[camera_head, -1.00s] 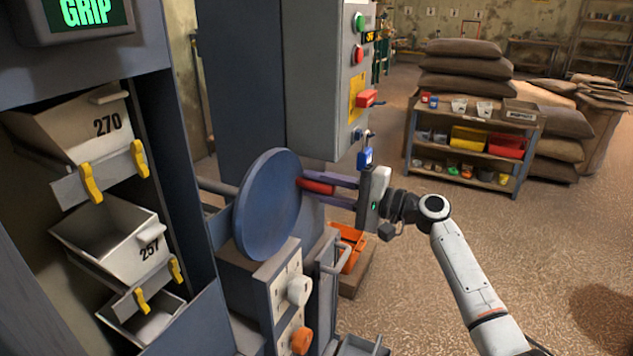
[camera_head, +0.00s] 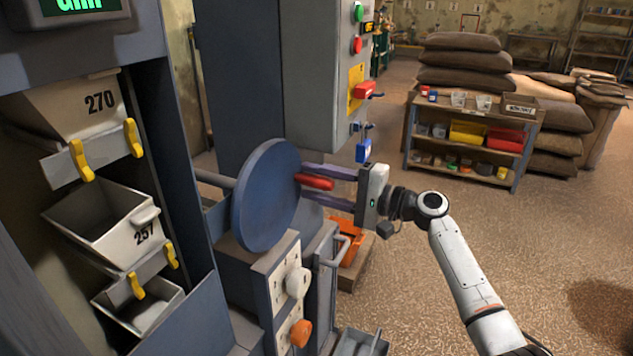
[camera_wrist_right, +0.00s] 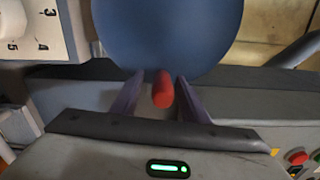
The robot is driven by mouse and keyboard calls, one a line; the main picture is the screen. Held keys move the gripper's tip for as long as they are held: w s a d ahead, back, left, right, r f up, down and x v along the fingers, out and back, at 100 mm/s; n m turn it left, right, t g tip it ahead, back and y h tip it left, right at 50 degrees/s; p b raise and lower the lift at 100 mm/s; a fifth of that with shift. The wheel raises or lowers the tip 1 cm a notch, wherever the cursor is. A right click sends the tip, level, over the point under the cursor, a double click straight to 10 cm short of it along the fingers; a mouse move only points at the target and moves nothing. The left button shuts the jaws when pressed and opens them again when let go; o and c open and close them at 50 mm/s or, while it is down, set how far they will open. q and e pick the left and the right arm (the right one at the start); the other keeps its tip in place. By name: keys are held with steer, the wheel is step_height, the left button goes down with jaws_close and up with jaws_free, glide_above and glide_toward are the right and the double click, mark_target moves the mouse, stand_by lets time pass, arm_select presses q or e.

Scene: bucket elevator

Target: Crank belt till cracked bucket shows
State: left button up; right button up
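The blue crank wheel (camera_head: 262,200) stands upright beside the bucket casing, with a red handle (camera_head: 318,183) sticking out of its face. My right gripper (camera_head: 302,180) has its two fingers on either side of the handle. In the right wrist view, the handle (camera_wrist_right: 163,92) lies between the fingers (camera_wrist_right: 161,80) with a visible gap, so the gripper is open. A third bucket (camera_head: 140,312) is partly hidden. I see no clear crack. My left gripper is out of view.
A grey control box (camera_head: 325,75) with green and red buttons and a blue padlock (camera_head: 363,151) hangs above the handle. Below the wheel is a panel with a white knob (camera_head: 297,283) and an orange knob (camera_head: 300,333). A shelf (camera_head: 410,125) stands behind; floor is free at right.

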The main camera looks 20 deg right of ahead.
steer(key=shift+r, duration=0.1)
steer(key=v, duration=1)
steer(key=shift+s+b, duration=0.15)
steer(key=shift+b, duration=0.3)
steer(key=s+a+f+n+g+h, duration=0.15)
steer(key=s+f, duration=0.25)
steer(key=f, duration=0.5)
steer(key=s+a+f+n+g+h, duration=0.1)
steer(key=s+a+f+h, duration=0.25)
steer(key=f, duration=0.65)
steer(key=s+a+f+n+g+h, duration=0.1)
steer(key=s+a+f+n+h, duration=0.1)
steer(key=s+f, duration=0.5)
steer(key=s+a+f+n+h, duration=0.1)
steer(key=s+a+f+n, duration=0.1)
steer(key=s, duration=0.3)
steer(key=s+a+f+n+h+p, duration=0.1)
steer(key=s+a+f+n, duration=0.1)
steer(key=s, duration=0.3)
steer(key=s+a+f+n+h, duration=0.1)
steer(key=s+a+f+n, duration=0.2)
steer(key=s, duration=0.3)
steer(key=shift+f+n+g, duration=0.45)
steer(key=shift+f+n, duration=0.1)
steer(key=shift+f, duration=0.2)
steer(key=shift+a, duration=0.1)
